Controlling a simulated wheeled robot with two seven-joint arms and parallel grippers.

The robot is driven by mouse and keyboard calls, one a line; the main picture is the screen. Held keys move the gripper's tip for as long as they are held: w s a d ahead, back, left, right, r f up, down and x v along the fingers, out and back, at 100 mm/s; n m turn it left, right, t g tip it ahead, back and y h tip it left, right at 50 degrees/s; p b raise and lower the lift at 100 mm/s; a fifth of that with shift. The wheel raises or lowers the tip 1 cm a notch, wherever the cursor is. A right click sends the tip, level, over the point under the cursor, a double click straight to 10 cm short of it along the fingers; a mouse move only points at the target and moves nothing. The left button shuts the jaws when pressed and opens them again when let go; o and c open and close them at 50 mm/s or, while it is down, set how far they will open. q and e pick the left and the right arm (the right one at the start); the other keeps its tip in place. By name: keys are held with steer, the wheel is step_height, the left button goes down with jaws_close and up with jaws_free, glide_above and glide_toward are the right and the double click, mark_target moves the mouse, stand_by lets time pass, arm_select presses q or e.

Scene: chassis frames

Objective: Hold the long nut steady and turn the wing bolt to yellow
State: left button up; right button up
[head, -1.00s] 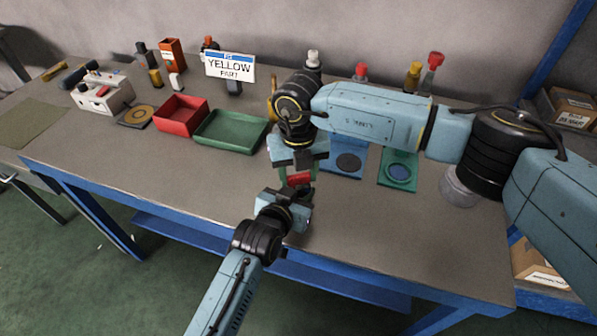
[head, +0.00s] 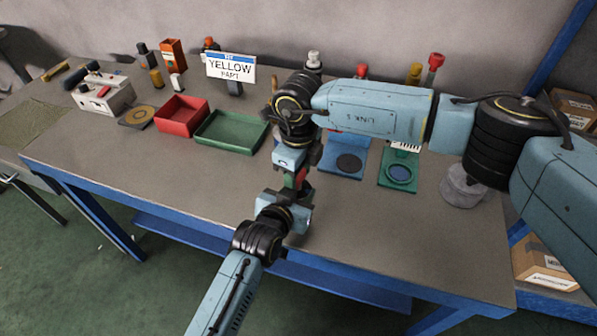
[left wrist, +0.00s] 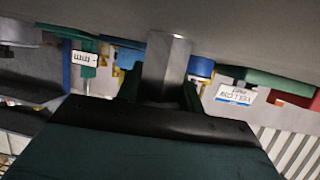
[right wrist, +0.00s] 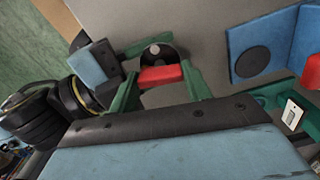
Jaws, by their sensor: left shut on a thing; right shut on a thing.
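The long nut (left wrist: 166,62), a grey six-sided metal piece, stands between the green fingers of my left gripper (left wrist: 160,92) in the left wrist view. In the head view my left gripper (head: 286,200) is low, over the table's front edge, and is shut on the nut. The wing bolt's red wing (right wrist: 160,76) lies between the green fingers of my right gripper (right wrist: 161,84), which is shut on it. A dark round part with a grey centre shows behind the wing. In the head view my right gripper (head: 298,172) is directly above the left and hides most of the bolt.
A sign reading "YELLOW PART" (head: 231,67) stands at the back. A red tray (head: 181,128) and a green tray (head: 231,141) are to the left. Blue (head: 342,174) and green (head: 397,181) holders are to the right. The table's front left is clear.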

arm_select(q)
steer(key=shift+d, duration=0.15)
arm_select(e)
steer(key=shift+d+f+n, duration=0.25)
steer(key=shift+f+n, duration=0.15)
steer(key=shift+n, duration=0.1)
steer(key=o, duration=1)
steer(key=shift+a, duration=0.1)
steer(key=shift+s, duration=0.15)
arm_select(q)
steer(key=shift+r, duration=0.1)
arm_select(e)
steer(key=shift+s+a, duration=0.15)
steer(key=shift+a, duration=0.05)
steer(key=shift+r, duration=0.1)
arm_select(q)
steer(key=shift+a+f, duration=0.2)
steer(key=shift+f, duration=0.05)
arm_select(e)
steer(key=r, duration=0.7)
steer(key=shift+w+r, duration=0.25)
steer(key=shift+w+d+r, duration=0.1)
steer(key=shift+r, duration=0.45)
arm_select(q)
steer(key=shift+d, duration=0.1)
